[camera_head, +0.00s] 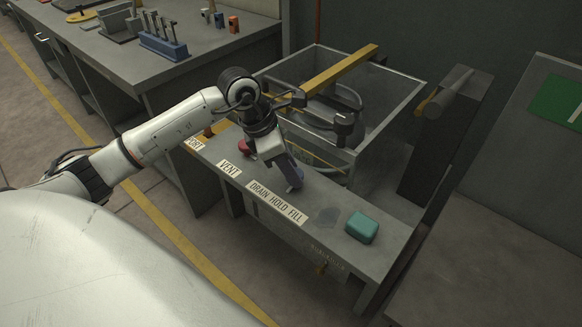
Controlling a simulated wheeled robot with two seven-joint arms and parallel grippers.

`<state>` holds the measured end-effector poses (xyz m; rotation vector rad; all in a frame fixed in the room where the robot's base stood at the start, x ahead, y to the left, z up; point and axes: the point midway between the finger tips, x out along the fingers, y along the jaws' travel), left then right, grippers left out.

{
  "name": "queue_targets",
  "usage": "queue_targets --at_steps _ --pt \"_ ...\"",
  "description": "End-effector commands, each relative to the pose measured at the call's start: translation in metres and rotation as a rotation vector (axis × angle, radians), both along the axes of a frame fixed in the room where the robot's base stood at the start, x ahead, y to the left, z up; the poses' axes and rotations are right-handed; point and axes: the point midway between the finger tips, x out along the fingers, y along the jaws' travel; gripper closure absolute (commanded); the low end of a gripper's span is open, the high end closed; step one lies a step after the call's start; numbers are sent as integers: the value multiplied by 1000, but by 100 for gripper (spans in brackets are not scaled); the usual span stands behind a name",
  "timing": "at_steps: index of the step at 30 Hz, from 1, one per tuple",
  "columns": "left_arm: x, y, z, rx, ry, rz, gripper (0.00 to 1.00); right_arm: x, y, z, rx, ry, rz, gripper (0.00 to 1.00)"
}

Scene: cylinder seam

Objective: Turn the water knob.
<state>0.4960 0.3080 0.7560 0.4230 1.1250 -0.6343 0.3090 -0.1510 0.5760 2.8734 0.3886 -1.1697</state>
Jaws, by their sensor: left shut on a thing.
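My left arm comes in from the left, and its left gripper (286,172) points down over the grey bench panel just behind the DRAIN HOLD FILL label (276,204). The gripper is shut on a blue-grey piece (294,182), which I take to be the water knob. The jaws cover most of it, so I cannot tell which label word it points to. My right gripper is out of view.
A red knob (245,147) sits behind the VENT label (229,169), close to my arm. A glass-walled tank (395,110) with a yellow bar (350,65) stands behind. A teal block (362,227) sits at the right of the panel. A tool bench (190,75) is at the back left.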

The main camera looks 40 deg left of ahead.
Motion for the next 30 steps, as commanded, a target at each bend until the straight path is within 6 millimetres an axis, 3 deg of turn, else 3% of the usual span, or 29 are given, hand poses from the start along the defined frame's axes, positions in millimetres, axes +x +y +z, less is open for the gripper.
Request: queue_targets --at_steps 15,30 --pt "-1 -3 1 1 -3 363 88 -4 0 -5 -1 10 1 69" --pt "-1 -3 1 -1 -3 485 88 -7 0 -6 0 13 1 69"
